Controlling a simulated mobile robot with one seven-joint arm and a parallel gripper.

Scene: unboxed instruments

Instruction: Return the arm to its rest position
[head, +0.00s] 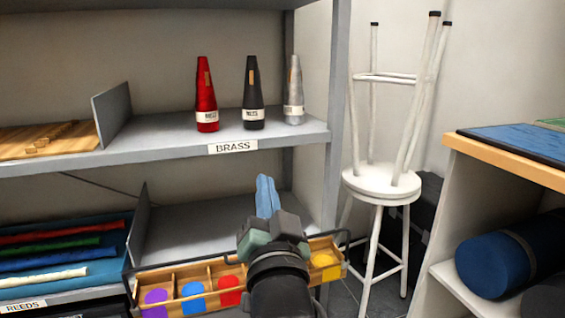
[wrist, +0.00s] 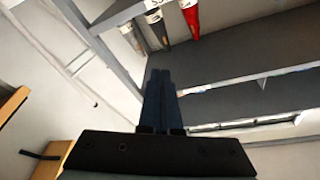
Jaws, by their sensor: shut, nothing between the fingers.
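My gripper (head: 266,196) is shut and empty, its two blue fingers pressed together and pointing up and away from me in the head view. It is in front of the lower shelf and above a wooden compartment tray. In the wrist view the shut fingers (wrist: 159,95) stand in the middle, with the shelves beyond them. Nothing touches the fingertips. My dark wrist covers part of the tray in the head view.
Red (head: 206,95), black (head: 253,95) and silver (head: 293,92) cones stand on the BRASS shelf (head: 170,145). White stools (head: 380,186) stand right of the shelf post. A wood-topped cabinet (head: 510,162) is at far right.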

